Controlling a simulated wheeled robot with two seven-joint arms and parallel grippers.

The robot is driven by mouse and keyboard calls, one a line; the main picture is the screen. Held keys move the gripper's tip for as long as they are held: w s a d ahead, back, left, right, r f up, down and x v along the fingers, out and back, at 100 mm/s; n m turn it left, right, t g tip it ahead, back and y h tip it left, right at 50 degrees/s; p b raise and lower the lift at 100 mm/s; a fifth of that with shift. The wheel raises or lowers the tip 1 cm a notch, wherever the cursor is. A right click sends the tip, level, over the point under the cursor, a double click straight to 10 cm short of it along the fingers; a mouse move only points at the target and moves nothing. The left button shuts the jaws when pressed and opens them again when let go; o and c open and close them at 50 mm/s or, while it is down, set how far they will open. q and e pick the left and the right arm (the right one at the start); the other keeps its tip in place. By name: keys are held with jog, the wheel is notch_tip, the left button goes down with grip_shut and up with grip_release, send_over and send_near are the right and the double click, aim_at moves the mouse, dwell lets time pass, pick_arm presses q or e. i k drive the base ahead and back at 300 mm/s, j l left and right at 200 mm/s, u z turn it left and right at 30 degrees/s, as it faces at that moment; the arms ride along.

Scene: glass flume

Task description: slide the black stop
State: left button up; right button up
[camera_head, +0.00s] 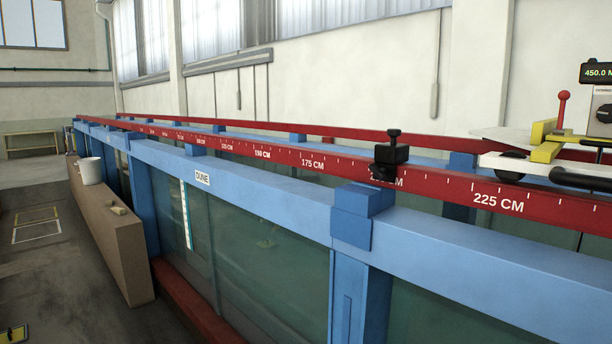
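The black stop (391,155) is a small dark block with a knob on top. It sits on the near red rail (445,186), which carries a white centimetre scale. It covers most of the label between 175 CM and 225 CM. No gripper or arm of mine shows in this view, so nothing is seen touching the stop.
A carriage with a yellow block (547,151), a red-knobbed lever and a display box (597,73) rides the rails at right. The blue flume frame (270,194) runs into the distance. A white bucket (90,170) stands on a brown ledge (128,245) at left.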

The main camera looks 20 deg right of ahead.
aim_at(388, 155)
jog(key=i+z, duration=0.1)
jog(key=z, duration=0.3)
jog(key=i+z, duration=0.1)
jog(key=z, duration=0.3)
jog(key=j+z, duration=0.1)
jog(key=z, duration=0.3)
jog(key=j+z, duration=0.25)
jog(key=j, duration=0.75)
jog(key=i, duration=0.05)
